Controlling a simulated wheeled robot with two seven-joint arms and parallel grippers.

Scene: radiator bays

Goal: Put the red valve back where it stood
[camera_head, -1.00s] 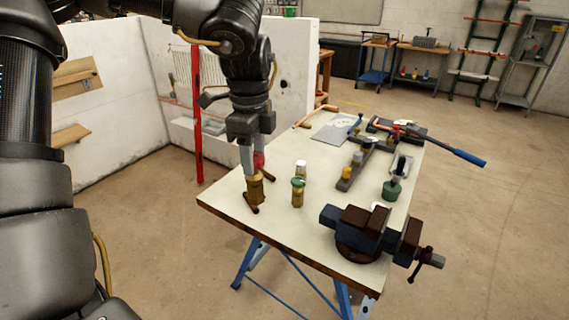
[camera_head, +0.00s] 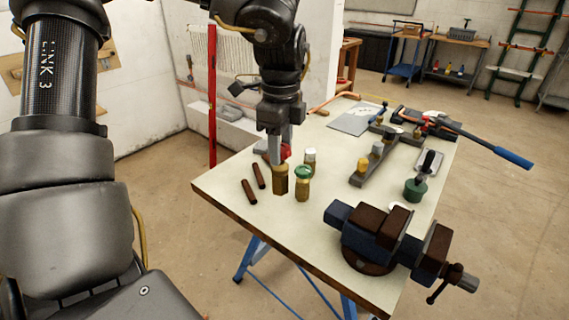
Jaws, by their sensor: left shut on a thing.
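My left gripper (camera_head: 279,150) points straight down over the left part of the workbench and is shut on the red valve (camera_head: 280,181). The valve's brass body shows below the fingers, upright; its red part shows beside and behind them, partly hidden. I cannot tell whether its base touches the bench top. A green-capped brass valve (camera_head: 303,186) stands close to its right, and a white-capped one (camera_head: 310,159) stands just behind that. My right gripper is not in view.
Two short brown rods (camera_head: 249,191) lie on the workbench (camera_head: 240,215) left of the valve. A vise (camera_head: 380,235) sits at the front right. A grey rail with fittings (camera_head: 367,168), a green round item (camera_head: 415,189) and a blue-handled tool (camera_head: 490,145) lie farther right. The front left bench top is clear.

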